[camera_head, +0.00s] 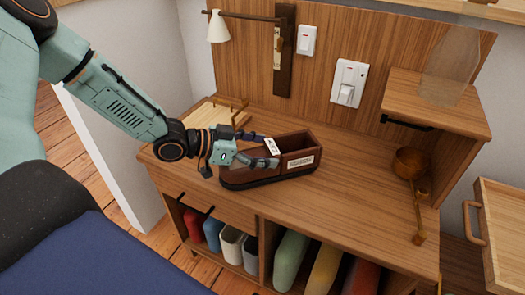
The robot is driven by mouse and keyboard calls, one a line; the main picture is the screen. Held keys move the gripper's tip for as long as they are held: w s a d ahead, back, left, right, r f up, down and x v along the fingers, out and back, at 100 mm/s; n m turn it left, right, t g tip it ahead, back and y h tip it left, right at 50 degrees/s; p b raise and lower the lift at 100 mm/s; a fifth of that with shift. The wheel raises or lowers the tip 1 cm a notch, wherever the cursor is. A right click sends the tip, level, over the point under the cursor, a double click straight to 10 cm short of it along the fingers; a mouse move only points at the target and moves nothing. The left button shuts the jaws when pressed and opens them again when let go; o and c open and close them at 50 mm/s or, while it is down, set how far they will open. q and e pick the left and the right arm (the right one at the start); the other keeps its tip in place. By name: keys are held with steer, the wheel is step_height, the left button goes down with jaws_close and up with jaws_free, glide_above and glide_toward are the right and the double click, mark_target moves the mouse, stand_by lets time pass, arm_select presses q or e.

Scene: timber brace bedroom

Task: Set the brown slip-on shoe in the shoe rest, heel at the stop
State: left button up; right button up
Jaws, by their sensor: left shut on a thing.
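The brown slip-on shoe (298,163) is boxy, with a dark rounded sole, an open top and a pale label on its side. It is at the middle of the wooden cabinet top. My left gripper (270,150) comes in from the left and is shut on it, over its left part. Whether the sole touches the wood is unclear. A pale wooden stand with small posts (208,113), which looks like the shoe rest, is behind the gripper at the back left; my wrist partly hides it. My right gripper is out of view.
A brown ladle-like object (411,163) lies at the right of the cabinet top (350,190). A raised shelf (432,101) holds a translucent vase (450,66). A lamp (218,27) and switches (347,84) are on the back panel. An open drawer (500,225) is at right.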

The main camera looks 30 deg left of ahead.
arm_select(q)
steer(key=o, duration=1.7)
steer(key=shift+f, duration=0.15)
steer(key=shift+r, duration=0.2)
steer(key=p+v, duration=0.4)
steer(key=shift+w+r, duration=0.15)
steer(key=p+v, duration=0.6)
steer(key=p, duration=0.1)
steer(key=shift+p, duration=0.3)
steer(key=shift+p+v, duration=0.8)
steer(key=shift+v, duration=0.15)
